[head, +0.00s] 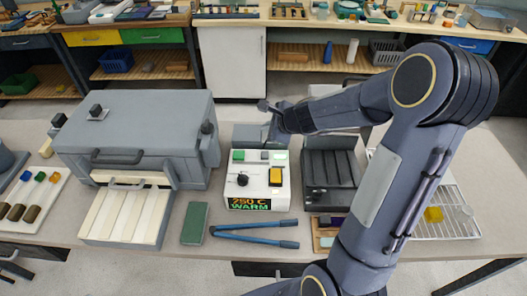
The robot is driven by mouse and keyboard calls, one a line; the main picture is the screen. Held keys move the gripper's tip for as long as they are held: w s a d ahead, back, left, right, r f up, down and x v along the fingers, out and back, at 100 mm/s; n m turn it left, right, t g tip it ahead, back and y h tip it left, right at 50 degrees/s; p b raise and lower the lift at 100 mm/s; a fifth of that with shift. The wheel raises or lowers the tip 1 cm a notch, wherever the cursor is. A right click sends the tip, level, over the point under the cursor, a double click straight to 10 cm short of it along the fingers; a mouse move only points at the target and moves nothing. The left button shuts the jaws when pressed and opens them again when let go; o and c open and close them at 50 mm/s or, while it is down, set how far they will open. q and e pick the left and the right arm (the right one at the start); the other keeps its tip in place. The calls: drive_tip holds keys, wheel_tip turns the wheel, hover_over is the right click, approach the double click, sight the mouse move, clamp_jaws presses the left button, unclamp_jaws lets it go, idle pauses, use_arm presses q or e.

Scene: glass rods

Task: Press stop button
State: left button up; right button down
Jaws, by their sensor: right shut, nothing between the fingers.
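A white control box (259,194) stands on the bench in the middle. Its front display (249,204) reads "250 C WARM". On its top are a black knob (242,179), a green patch (238,156), a pale green patch (281,155) and a yellow button (276,181). I cannot tell which of these is the stop button. My right gripper (275,137) is shut and empty, above the back edge of the box. Its fingertips are small, and I cannot tell whether they touch anything. My left gripper is not in view.
A grey kiln-like box (140,125) with a slatted tray (126,215) stands left. Blue tongs (255,232) and a green block (195,223) lie in front. A dark ribbed tray (330,165) is right of the control box. A wire rack (450,215) is farther right, partly behind my arm.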

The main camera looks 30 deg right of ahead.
drive_tip(key=b, duration=0.6)
hover_over(267, 156)
wheel_tip(267, 156, down, 8)
drive_tip(key=shift+s+r, duration=0.1)
drive_tip(key=shift+f+b, duration=0.35)
drive_tip(key=shift+f, duration=0.2)
drive_tip(key=shift+f, duration=0.1)
idle(1.3)
drive_tip(key=shift+f+b, duration=0.3)
drive_tip(key=shift+b, duration=0.15)
drive_tip(key=shift+f+b, duration=0.5)
drive_tip(key=shift+b, duration=0.05)
idle(0.5)
drive_tip(key=shift+r, duration=0.1)
drive_tip(key=shift+r+p, duration=0.85)
